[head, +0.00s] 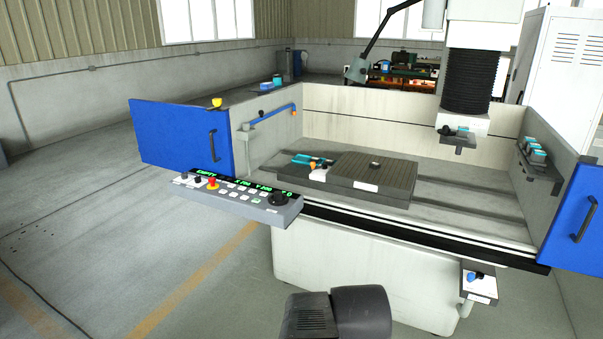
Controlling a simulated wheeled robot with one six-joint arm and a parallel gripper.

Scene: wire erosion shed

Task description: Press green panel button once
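The grey control panel (262,213) juts out at the front left of the machine, below the open blue door. It has a dark display strip with green characters, a red emergency knob on a yellow base (212,184), several pale keys and a black dial (278,199). One small key left of the dial looks greenish (255,198); it is too small to tell clearly whether it is pressed. My gripper is not in view. A dark, rounded part of my arm shows at the bottom middle, well in front of the panel and apart from it.
Blue doors stand at left (180,135) and right (578,218) of the machine. The dark worktable (375,172) lies inside, under the black bellows head (468,80). A small bracket with a blue knob (471,277) juts out at front right. Floor left of the machine is clear.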

